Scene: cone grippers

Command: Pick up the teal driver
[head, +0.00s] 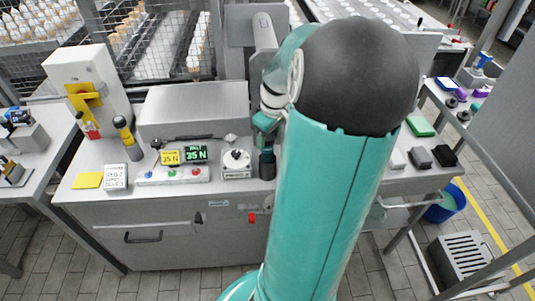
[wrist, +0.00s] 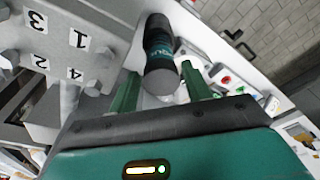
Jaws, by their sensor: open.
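The teal driver (wrist: 159,50) is a dark cylinder with a teal band and lettering. In the wrist view it lies between and beyond the two green fingers of my gripper (wrist: 160,72). The fingers are open, one on each side of its near end, with a visible gap on both sides. In the head view the driver's dark lower part (head: 267,165) shows at the workbench, just below my gripper (head: 265,138). My arm hides part of this area, and I cannot tell whether the fingers touch it.
A white dial device (head: 237,163) and a button panel with a green display (head: 196,154) stand close left of the driver. A grey box (head: 193,108) is behind them. Small blocks (head: 420,157) lie to the right. In the wrist view a numbered panel (wrist: 65,35) is at left.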

